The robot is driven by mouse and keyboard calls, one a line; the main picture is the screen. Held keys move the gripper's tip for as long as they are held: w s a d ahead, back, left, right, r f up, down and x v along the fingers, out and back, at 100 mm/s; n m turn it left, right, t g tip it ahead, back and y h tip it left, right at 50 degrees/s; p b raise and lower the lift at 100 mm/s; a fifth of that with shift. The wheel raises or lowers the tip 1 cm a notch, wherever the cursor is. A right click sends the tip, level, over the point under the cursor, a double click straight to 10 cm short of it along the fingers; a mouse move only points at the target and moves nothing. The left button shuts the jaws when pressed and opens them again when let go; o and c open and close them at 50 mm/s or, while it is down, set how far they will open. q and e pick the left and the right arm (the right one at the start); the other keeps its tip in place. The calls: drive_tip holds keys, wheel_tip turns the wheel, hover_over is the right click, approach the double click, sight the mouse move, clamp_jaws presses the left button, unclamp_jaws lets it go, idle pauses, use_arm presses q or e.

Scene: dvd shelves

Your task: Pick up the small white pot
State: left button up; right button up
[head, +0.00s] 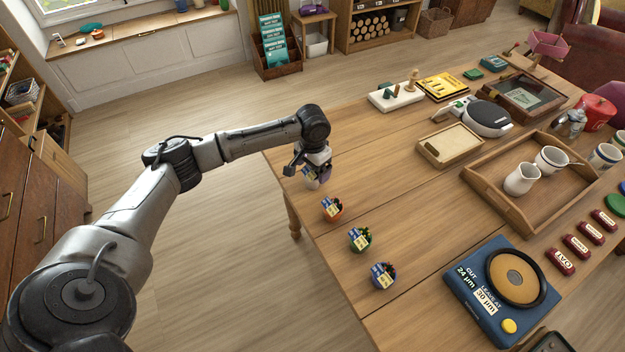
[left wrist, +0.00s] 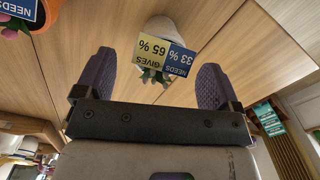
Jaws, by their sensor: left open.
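A small white pot (head: 312,184) with a plant and a blue-and-yellow label stands near the left edge of the wooden table, at the far end of a row of small pots. In the left wrist view the white pot (left wrist: 166,27) shows between and beyond the fingertips, its label reading "NEEDS 33 %" and "GIVES 65 %". My left gripper (head: 316,168) is over this pot and partly hides it. In the left wrist view the two purple fingers of this gripper (left wrist: 155,75) are apart, with nothing clearly held. My right gripper is not in view.
An orange pot (head: 332,212), a green pot (head: 361,242) and a blue-purple pot (head: 381,279) line the table's left edge. A wooden tray (head: 487,198) with white cups, a small tray (head: 430,155) and a blue scale-like device (head: 478,300) stand to the right. Bare wood lies between.

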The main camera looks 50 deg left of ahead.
sight(312, 173)
use_arm(q)
drive_tip(key=shift+f+b, duration=0.45)
drive_tip(key=shift+f, duration=2.2)
drive_tip(key=shift+c, duration=0.4)
drive_tip(key=c, duration=1)
drive_tip(key=shift+r, duration=0.1)
drive_tip(key=shift+c, duration=0.2)
